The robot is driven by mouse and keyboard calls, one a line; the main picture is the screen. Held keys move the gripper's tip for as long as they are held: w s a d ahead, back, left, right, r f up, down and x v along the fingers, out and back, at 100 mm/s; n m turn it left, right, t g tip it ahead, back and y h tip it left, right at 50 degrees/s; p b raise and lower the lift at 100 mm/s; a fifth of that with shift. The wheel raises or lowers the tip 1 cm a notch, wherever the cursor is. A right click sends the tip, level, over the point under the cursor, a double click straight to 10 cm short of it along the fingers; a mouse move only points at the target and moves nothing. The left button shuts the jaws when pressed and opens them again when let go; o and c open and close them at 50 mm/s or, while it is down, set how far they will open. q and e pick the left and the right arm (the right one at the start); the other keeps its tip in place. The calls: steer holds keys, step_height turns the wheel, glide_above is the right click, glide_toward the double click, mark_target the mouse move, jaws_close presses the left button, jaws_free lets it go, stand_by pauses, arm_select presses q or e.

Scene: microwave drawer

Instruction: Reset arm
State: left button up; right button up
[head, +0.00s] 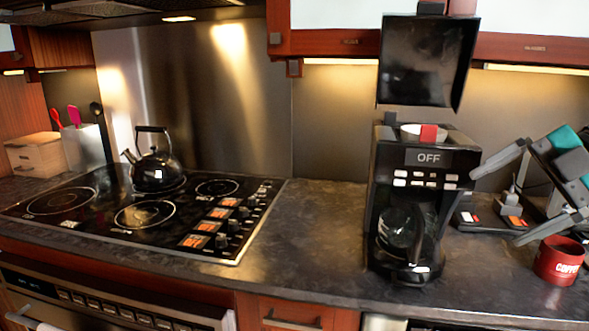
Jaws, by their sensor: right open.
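My right gripper (495,210) is at the right of the head view, with its two grey fingers spread wide and pointing left. It is open, with nothing between the fingers. Its fingertips are to the right of the black coffee maker (410,183); I cannot tell whether the upper one touches it. A red mug (561,262) stands on the counter below the gripper. My left gripper is not in view.
A black panel (428,62) is above the coffee maker, whose display reads OFF. A black kettle (158,168) stands on the stovetop (100,225) at the left. The counter (315,225) between stove and coffee maker is clear. Wooden cabinets (345,42) hang above.

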step_height(320, 180, down, 27)
steer(key=s+m+t+h, duration=0.2)
steer(key=m+t, duration=1)
steer(key=m, duration=0.2)
steer(key=s+a+f+m+g+h, duration=0.2)
steer(key=s+a+f+m, duration=0.2)
steer(key=a+f, duration=0.4)
steer(key=s+a+f+m+g+h, duration=0.2)
steer(key=s+a+f+m+g, duration=0.1)
steer(key=s+a+f, duration=0.3)
step_height(320, 180, down, 3)
steer(key=shift+s+a+r+m+h, duration=0.1)
steer(key=shift+s+a+m+h, duration=0.25)
steer(key=shift+a, duration=0.6)
